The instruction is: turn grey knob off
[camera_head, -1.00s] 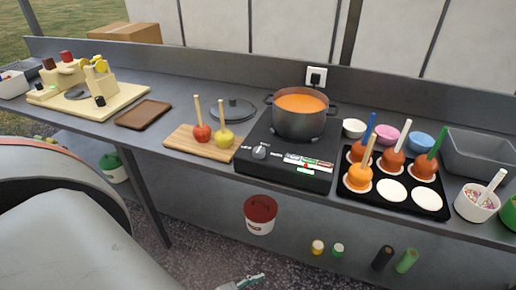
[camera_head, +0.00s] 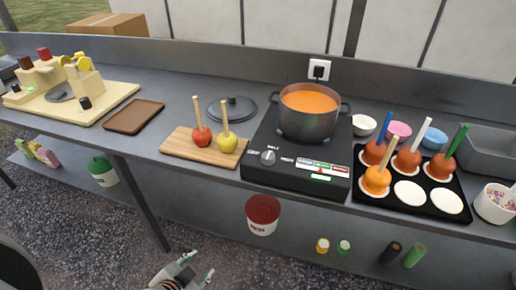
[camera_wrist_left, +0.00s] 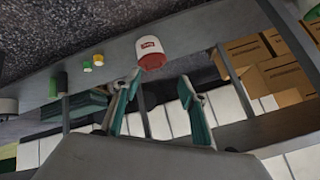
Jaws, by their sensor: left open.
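The grey knob (camera_head: 268,157) is on the front face of the black hot plate (camera_head: 256,172), left of a small panel with coloured labels and a lit green strip. A dark pot (camera_head: 308,124) of orange liquid stands on the hot plate. My left gripper (camera_head: 200,268) is low in the head view, below the counter's front edge and well short of the knob. It is open and empty. Its two fingers (camera_wrist_left: 158,90) also show in the left wrist view, apart, with nothing between them. The knob does not show in the wrist view. My right gripper is not seen.
A wooden board (camera_head: 178,150) with two apples on sticks lies left of the hot plate. A black tray (camera_head: 437,206) with coated apples is to its right. A red-lidded white tub (camera_head: 262,226) and several small bottles stand below the counter.

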